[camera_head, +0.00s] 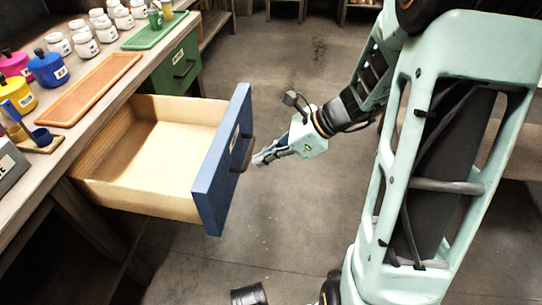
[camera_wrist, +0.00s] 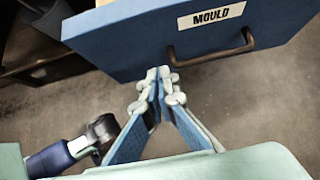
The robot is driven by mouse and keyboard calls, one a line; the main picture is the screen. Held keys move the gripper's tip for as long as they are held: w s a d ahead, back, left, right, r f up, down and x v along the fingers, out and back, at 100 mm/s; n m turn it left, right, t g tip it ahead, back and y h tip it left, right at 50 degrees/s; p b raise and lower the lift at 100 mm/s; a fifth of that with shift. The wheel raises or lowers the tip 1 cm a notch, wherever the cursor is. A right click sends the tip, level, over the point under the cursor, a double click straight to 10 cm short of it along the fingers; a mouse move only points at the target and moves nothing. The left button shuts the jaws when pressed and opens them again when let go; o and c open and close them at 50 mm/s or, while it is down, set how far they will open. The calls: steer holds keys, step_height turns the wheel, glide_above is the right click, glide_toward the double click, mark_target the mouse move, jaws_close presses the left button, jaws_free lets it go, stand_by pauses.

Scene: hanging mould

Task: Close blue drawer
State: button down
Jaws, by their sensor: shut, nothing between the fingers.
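The blue drawer (camera_head: 222,165) is pulled far out of the wooden bench in the head view, and its pale wooden inside looks empty. Its front has a brown bar handle (camera_head: 243,157) and a label. In the wrist view the blue front (camera_wrist: 130,42) fills the top, with a "MOULD" label and the handle (camera_wrist: 212,50). My gripper (camera_head: 257,161) is to the right of the drawer front, close to the handle. In the wrist view my gripper's fingertips (camera_wrist: 162,75) are together, empty, just below the front's lower edge and left of the handle. Contact cannot be told.
A shut green drawer (camera_head: 178,68) is farther along the bench. On the bench top are an orange tray (camera_head: 95,88), a green tray (camera_head: 160,32), coloured pots (camera_head: 48,68) and several white jars (camera_head: 83,45).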

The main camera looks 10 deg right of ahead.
mark_target(227, 168)
steer(key=shift+w+a+f+b, duration=0.4)
steer(key=shift+a+f, duration=0.1)
steer(key=shift+a, duration=0.6)
steer(key=shift+w+a+f+b, duration=0.25)
steer(key=shift+w+a+f, duration=0.15)
steer(key=shift+a, duration=0.65)
steer(key=shift+w+a+f+b, duration=0.35)
steer(key=shift+a+f, duration=0.2)
steer(key=shift+a, duration=0.55)
